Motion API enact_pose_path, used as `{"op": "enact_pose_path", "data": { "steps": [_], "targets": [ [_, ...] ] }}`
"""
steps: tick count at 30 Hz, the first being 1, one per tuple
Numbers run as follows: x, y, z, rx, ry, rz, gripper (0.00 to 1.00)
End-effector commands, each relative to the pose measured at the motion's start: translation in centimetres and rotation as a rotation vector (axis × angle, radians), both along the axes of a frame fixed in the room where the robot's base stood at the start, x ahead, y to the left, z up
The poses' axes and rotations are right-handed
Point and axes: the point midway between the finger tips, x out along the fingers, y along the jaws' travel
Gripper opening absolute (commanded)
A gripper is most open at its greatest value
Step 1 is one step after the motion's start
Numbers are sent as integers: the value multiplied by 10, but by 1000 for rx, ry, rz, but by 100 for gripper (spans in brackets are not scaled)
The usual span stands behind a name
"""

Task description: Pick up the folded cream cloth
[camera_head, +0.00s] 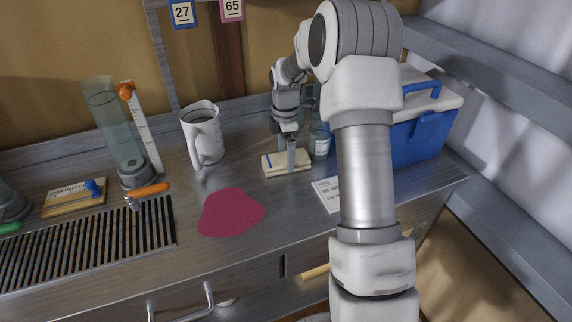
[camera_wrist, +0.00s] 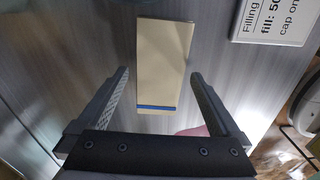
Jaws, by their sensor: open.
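The folded cream cloth (camera_head: 284,165) lies flat on the metal bench in the head view, right of the white mug. In the wrist view the cloth (camera_wrist: 163,60) is a cream rectangle with a blue stripe near its lower end. My gripper (camera_head: 290,150) is just above the cloth in the head view, pointing down. In the wrist view its two fingers (camera_wrist: 160,85) are apart, one on each side of the cloth's lower part, with visible gaps. Nothing is held. My arm hides part of the bench behind and right of the cloth.
A white mug (camera_head: 203,136) stands left of the cloth. Glass jars (camera_head: 320,140) stand close behind it on the right. A printed card (camera_head: 327,194) lies to the right, beside a blue cooler box (camera_head: 418,135). A dark pink patch (camera_head: 231,212) lies at front left.

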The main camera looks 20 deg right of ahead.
Motion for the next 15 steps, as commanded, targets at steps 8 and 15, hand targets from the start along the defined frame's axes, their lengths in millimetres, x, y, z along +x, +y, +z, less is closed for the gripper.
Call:
{"op": "enact_pose_path", "data": {
  "steps": [8,15],
  "targets": [
    [0,0,-20,-1,0,-1,100],
    [0,0,-20,-1,0,-1,71]
  ]
}}
